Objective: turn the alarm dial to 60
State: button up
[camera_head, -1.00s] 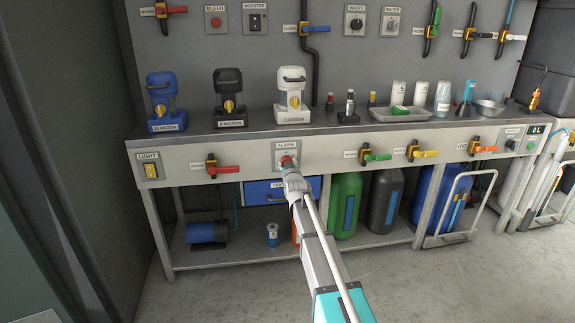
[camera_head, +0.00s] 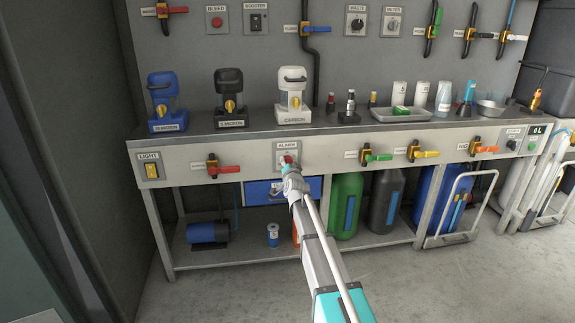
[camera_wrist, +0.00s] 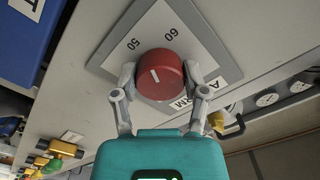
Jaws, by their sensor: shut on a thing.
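The alarm dial is a red round knob (camera_wrist: 160,74) on a pale plate (camera_wrist: 201,35) marked 50 and 60, seen close in the wrist view. A white pointer line on the knob points up and slightly left, between the 50 and the 60. My gripper (camera_wrist: 158,82) has one finger on each side of the knob and is shut on it. In the head view the red knob (camera_head: 288,161) shows on the bench front under the ALARM label, with my gripper (camera_head: 289,168) at it and hiding part of the plate.
A red-handled valve (camera_head: 222,170) sits left of the dial and a green-handled one (camera_head: 375,158) sits right. A yellow light switch (camera_head: 151,170) is farther left. A blue drawer box (camera_head: 262,190) is below. The floor in front is clear.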

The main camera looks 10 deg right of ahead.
jog(key=m, duration=0.6)
jog(key=shift+r+m, duration=0.1)
jog(key=shift+m, duration=0.3)
jog(key=o, duration=1.1)
jog(key=shift+o, duration=0.2)
jog(key=s, duration=1.2)
jog(key=shift+a, duration=0.1)
